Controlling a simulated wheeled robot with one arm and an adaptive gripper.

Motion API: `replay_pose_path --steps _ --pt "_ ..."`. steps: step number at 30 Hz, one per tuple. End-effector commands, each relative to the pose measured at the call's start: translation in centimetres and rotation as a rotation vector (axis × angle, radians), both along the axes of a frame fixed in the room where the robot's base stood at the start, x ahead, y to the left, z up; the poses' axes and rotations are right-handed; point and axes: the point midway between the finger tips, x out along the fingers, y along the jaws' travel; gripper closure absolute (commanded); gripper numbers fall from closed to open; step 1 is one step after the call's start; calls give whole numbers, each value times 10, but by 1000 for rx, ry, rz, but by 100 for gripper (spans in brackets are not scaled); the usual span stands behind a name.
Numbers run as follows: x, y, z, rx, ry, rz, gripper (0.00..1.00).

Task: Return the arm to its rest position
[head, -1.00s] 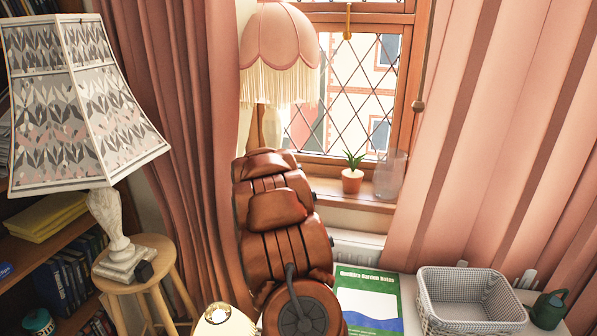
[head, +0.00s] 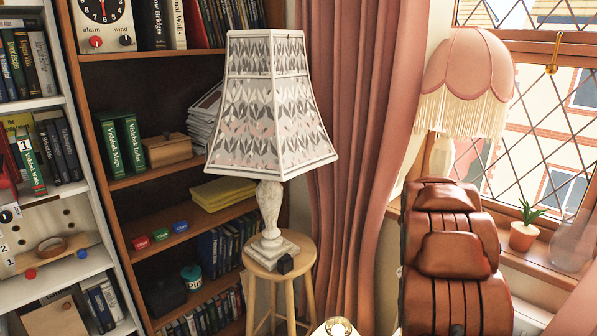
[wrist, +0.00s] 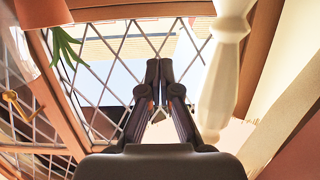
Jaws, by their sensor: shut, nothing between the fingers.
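My gripper (wrist: 159,68) shows in the wrist view with its two dark fingers together and nothing between them. It points toward the latticed window (wrist: 140,45), and I cannot tell the gap to the glass. In the head view my brown padded arm (head: 452,265) stands folded upright at the right, in front of the window corner. The gripper itself is hidden there.
A pink fringed lamp (head: 468,80) stands close behind my arm; its white stem (wrist: 222,75) is right of my fingers. A potted plant (head: 523,232) and glass vase are on the sill. A patterned lamp (head: 272,110) stands on a wooden stool (head: 262,262), beside bookshelves.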

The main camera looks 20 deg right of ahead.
Motion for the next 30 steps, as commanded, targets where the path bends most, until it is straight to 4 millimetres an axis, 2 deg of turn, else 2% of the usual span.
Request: replay_pose_path --steps 5,8,11,15,19,22,26,27,30 --pt "6 8 1 13 2 20 100" --pt "22 33 4 54 9 83 100" --pt "46 78 5 126 30 185 100" --pt "71 159 4 251 85 349 100" --pt "78 237 -1 365 159 490 100" --pt "73 296 -4 447 224 588 100" --pt "51 370 -11 552 330 702 100" --pt "41 392 -13 585 366 735 100" --pt "12 441 -17 653 461 807 100"
